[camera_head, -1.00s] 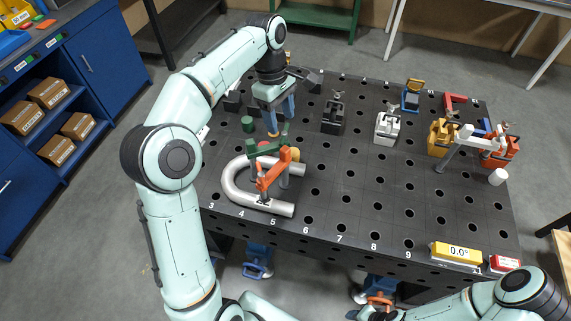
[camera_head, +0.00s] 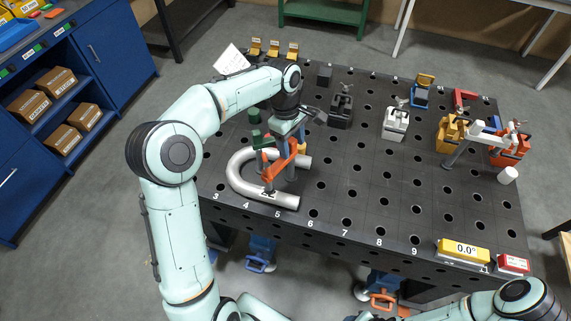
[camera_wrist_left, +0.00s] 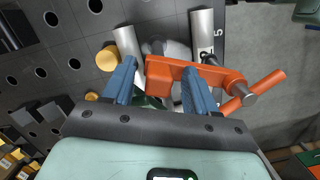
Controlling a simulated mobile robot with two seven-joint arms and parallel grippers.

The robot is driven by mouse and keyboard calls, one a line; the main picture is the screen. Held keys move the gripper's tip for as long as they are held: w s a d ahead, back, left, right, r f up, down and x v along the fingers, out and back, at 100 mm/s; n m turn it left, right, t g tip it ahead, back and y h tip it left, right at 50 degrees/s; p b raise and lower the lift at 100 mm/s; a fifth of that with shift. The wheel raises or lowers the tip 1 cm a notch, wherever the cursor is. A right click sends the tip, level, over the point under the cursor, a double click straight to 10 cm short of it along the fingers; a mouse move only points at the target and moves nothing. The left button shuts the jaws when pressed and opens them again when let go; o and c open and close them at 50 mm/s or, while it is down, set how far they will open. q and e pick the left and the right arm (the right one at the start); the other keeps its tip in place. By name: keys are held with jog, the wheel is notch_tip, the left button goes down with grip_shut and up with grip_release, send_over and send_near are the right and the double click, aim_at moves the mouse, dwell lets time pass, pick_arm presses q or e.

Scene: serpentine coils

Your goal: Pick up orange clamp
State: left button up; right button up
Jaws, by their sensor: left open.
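The orange clamp (camera_head: 270,174) stands upright at the silver U-shaped tube (camera_head: 237,180) near the table's front edge. In the left wrist view its orange arm (camera_wrist_left: 222,76) runs across below my left gripper (camera_wrist_left: 160,70). That gripper is open, its two blue fingers spread. The right finger overlaps the orange arm in the picture; the left finger is beside its end. I cannot tell whether they touch. In the head view my left gripper (camera_head: 289,142) is right at the clamp and partly blends with it.
A green clamp (camera_head: 262,141) stands just behind, close to the orange one. The perforated table (camera_head: 350,190) is clear in the front middle.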

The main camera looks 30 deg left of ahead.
pick_arm(q)
jog(key=shift+w, duration=0.1)
grip_shut()
jog(key=shift+r, duration=0.15)
dwell(1.1)
